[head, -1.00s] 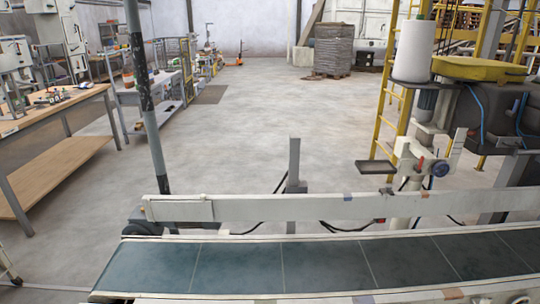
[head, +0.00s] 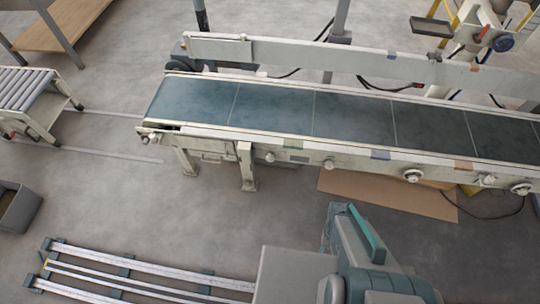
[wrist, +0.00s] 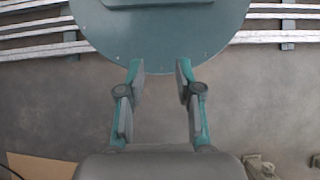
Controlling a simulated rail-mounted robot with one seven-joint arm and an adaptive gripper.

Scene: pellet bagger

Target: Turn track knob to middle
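Several small round knobs line the near side rail of the belt conveyor (head: 260,137): one toward the left (head: 270,157), one near the middle (head: 328,163), a larger pale one (head: 412,175) and others at the right (head: 488,180). I cannot tell which is the track knob or read any marking. My gripper (wrist: 159,68) shows in the wrist view with its two fingers apart and nothing between them. It points at my own round teal base, away from the conveyor. In the head view my arm is at the bottom; the fingertips cannot be made out.
A roller table (head: 30,95) stands at the left, with a grey bin (head: 17,208) below it. A cardboard sheet (head: 385,193) lies under the conveyor. Floor is clear before the conveyor's left end.

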